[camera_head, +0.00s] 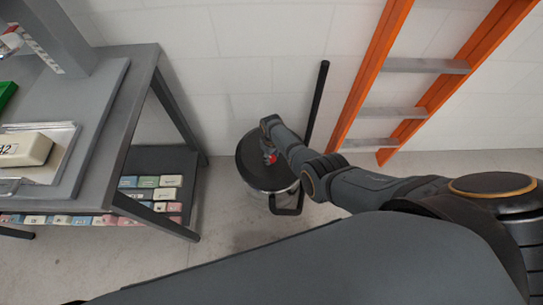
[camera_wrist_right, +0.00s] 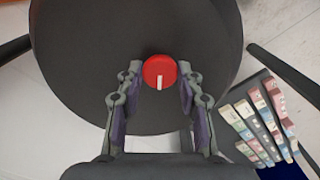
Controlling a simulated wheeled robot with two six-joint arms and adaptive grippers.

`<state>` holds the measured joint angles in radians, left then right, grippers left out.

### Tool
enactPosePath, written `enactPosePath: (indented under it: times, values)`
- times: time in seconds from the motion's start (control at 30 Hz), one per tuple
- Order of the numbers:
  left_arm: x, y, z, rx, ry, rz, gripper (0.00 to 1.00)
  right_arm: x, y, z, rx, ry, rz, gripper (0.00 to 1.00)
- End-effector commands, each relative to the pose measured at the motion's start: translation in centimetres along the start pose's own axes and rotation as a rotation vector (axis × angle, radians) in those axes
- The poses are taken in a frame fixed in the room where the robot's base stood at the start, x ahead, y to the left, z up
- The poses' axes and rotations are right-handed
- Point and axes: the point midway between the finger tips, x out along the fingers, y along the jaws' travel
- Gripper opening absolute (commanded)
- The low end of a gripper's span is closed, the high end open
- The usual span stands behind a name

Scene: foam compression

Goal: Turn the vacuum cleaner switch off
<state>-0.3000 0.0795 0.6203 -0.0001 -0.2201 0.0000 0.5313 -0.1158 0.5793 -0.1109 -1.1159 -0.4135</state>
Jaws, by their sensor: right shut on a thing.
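The vacuum cleaner (camera_head: 250,175) is a round dark-topped drum on the floor, right of the table. Its dark lid (camera_wrist_right: 75,60) fills much of the right wrist view. The switch is a red round knob (camera_wrist_right: 160,70) on the lid, with a white mark pointing toward the bottom of the wrist picture. My right gripper (camera_wrist_right: 159,76) is shut on the red knob, one finger on each side. In the head view my right gripper (camera_head: 269,150) is over the lid, with a bit of red showing there. My left gripper is not in view.
A grey table (camera_head: 145,75) stands at the left, with several labelled foam blocks (camera_head: 165,194) on its lower shelf. An orange ladder (camera_head: 365,75) leans on the wall at the right. A black tube (camera_head: 319,95) rises behind the vacuum. Floor in front is clear.

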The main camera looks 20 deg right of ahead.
Motion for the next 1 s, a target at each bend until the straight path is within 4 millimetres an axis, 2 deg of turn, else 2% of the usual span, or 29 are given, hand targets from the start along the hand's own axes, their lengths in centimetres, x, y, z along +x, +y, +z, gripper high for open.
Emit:
enactPosePath:
  times: [0.13,0.17,0.3,0.73,0.87,1.0]
  values:
    - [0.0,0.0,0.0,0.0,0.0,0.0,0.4,0.0,0.0,0.0,-0.001,0.001,0.001,0.05]
    - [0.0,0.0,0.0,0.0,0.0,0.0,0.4,0.0,0.0,0.0,-0.001,0.001,0.001,0.39]
    - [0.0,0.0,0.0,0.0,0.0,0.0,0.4,0.0,0.0,0.0,0.0,0.001,0.001,0.58]
    - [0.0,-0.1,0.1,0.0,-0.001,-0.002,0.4,-0.5,0.0,-0.1,0.0,0.001,0.001,0.6]
    - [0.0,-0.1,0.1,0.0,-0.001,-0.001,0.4,-2.0,0.0,-0.1,0.001,0.003,0.002,0.6]
    - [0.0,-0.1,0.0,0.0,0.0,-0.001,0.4,-4.8,0.0,-0.1,0.001,0.005,0.003,0.6]
